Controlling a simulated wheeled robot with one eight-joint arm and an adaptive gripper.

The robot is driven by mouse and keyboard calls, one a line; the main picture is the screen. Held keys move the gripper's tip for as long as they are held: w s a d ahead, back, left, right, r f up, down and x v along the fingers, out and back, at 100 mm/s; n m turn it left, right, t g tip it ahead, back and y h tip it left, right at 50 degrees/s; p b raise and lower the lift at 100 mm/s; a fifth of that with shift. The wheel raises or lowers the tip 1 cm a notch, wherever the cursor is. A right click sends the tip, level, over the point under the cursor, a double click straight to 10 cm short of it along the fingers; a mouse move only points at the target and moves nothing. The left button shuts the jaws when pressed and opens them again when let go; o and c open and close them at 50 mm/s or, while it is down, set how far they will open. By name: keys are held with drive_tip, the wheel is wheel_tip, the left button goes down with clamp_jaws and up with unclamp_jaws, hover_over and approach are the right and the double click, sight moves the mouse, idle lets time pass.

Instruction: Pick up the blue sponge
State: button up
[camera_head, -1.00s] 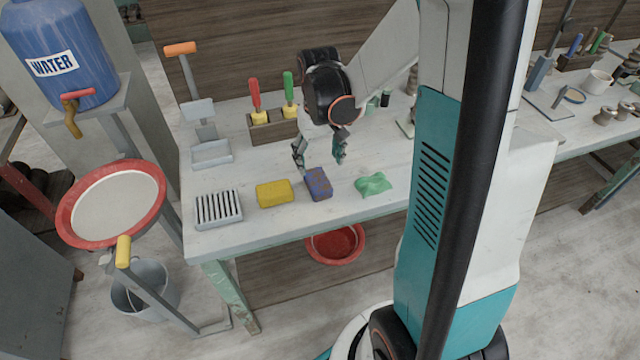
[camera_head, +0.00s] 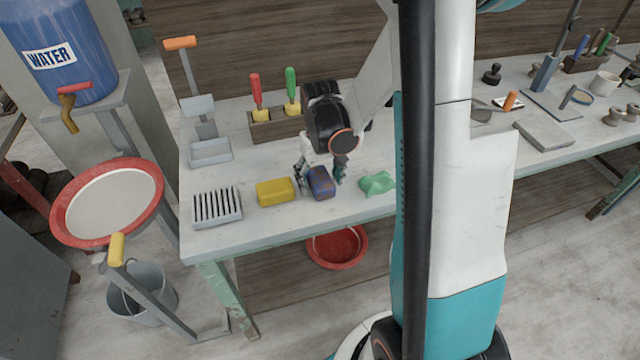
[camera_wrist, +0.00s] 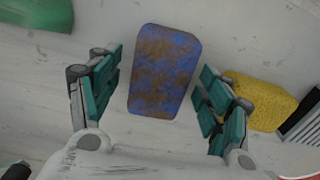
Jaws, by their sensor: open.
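The blue sponge (camera_head: 321,184) lies on the worktable between a yellow sponge and a green cloth-like piece. It is a rounded block with brown stains. In the wrist view the blue sponge (camera_wrist: 163,72) lies between the two finger pads, with a gap on each side. My gripper (camera_head: 320,178) is open and low over the table, its fingers on either side of the sponge. The wrist view shows the open gripper (camera_wrist: 160,100) too. In the head view the fingers partly cover the sponge's back edge.
The yellow sponge (camera_head: 275,191) sits close on the left, near the right finger in the wrist view. The green piece (camera_head: 377,183) lies to the right. A slatted soap dish (camera_head: 217,207) is further left. A wooden holder (camera_head: 277,127) with two tools stands behind.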

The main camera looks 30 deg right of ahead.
sight(320, 177)
drive_tip(key=c, duration=1)
drive_tip(key=shift+r, duration=0.1)
wheel_tip(320, 177, up, 20)
drive_tip(key=p, duration=0.6)
drive_tip(key=shift+p, duration=0.4)
